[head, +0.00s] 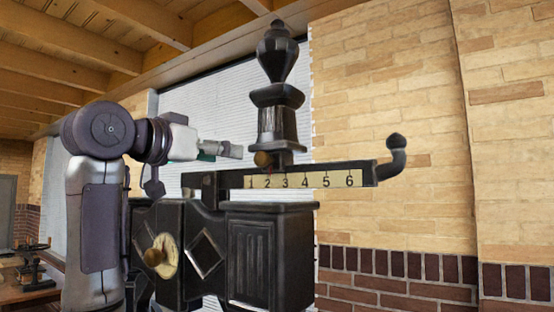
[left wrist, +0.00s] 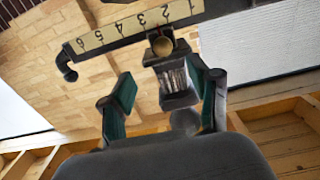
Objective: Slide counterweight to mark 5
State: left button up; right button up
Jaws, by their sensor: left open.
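The counterweight (head: 277,118) is a dark, urn-topped metal weight with a brass knob. It stands upright on the scale beam (head: 368,172), whose pale strip is marked 1 to 6. Its small red pointer is at about mark 2. In the left wrist view the counterweight (left wrist: 176,84) shows between and beyond my fingers, below the beam (left wrist: 120,32). My left gripper (head: 238,150) is open and empty, just left of the counterweight's lower part and apparently apart from it. Its two green-padded fingers show in the left wrist view (left wrist: 166,86). My right gripper is in neither view.
The beam ends at the right in an upturned hook with a ball tip (head: 396,145). A black press body (head: 262,250) with a round dial (head: 163,262) stands below the beam. A wooden table (head: 30,290) is at the lower left. The space above the beam's right part is clear.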

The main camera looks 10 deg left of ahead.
aim_at(258, 157)
pick_arm(q)
jog(key=p+x, duration=0.3)
jog(key=x, duration=0.3)
jog(key=p+x, duration=0.4)
jog(key=x, duration=0.2)
jog(key=shift+w+a+r, duration=0.1)
jog(key=shift+w+r, duration=0.1)
jog(key=shift+r, duration=0.05)
jog(key=shift+w+f+p, duration=0.2)
jog(key=shift+w+p, duration=0.15)
jog(key=shift+w, duration=0.2)
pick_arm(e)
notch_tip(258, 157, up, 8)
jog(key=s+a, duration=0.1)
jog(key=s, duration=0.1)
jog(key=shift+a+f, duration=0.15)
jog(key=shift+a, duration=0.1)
pick_arm(q)
jog(key=c, duration=0.7)
grip_shut()
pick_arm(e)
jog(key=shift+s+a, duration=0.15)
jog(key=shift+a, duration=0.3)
